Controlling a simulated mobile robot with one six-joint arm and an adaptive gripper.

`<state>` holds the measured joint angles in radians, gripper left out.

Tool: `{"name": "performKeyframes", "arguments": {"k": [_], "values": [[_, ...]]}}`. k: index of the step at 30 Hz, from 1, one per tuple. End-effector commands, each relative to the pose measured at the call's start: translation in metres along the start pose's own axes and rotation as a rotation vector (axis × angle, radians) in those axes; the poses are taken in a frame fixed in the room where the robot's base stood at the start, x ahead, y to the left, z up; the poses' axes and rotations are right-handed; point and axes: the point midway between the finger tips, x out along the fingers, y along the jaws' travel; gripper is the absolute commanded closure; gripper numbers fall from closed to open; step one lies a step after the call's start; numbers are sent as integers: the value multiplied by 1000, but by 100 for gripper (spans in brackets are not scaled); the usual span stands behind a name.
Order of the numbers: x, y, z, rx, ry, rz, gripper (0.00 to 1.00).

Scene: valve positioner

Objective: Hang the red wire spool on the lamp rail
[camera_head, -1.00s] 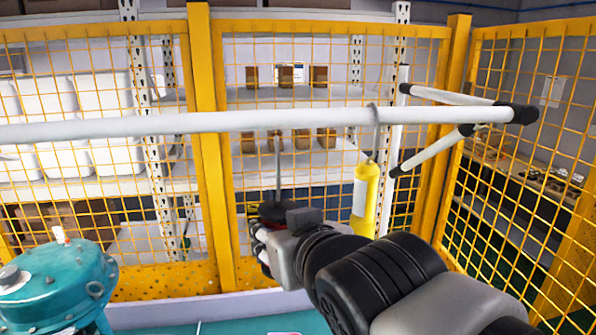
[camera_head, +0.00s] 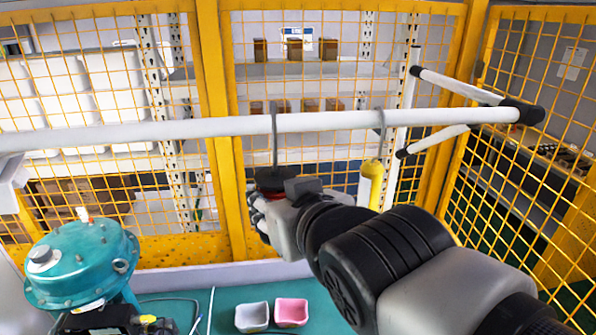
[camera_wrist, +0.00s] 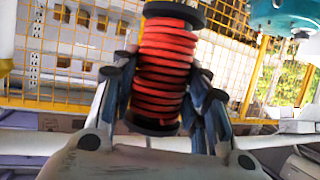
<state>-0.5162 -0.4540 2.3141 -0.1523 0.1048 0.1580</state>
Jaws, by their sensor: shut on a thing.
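The red wire spool (camera_wrist: 163,62), with black end flanges, fills the middle of the wrist view. My gripper (camera_wrist: 165,95) is shut on it, with fingers on both sides. In the head view my gripper (camera_head: 262,208) is below the white lamp rail (camera_head: 190,129), and the spool is mostly hidden, with its black top flange (camera_head: 268,178) showing. A grey hook (camera_head: 274,135) rises from the spool, and its upper end overlaps the rail. I cannot tell whether the hook rests on the rail or stands in front of it.
A yellow cylinder (camera_head: 370,184) hangs from the rail to the right by its own hook. A teal valve unit (camera_head: 80,262) stands at lower left. A grey tray (camera_head: 251,317) and a pink tray (camera_head: 291,312) lie below. Yellow mesh fencing (camera_head: 212,100) stands behind.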

Motion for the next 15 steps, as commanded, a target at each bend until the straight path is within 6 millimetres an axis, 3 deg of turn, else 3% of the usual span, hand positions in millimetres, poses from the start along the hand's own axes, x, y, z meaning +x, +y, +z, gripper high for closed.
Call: {"name": "performKeyframes", "arguments": {"k": [15], "values": [[21, 7, -12, 1, -1, 2, 92]]}}
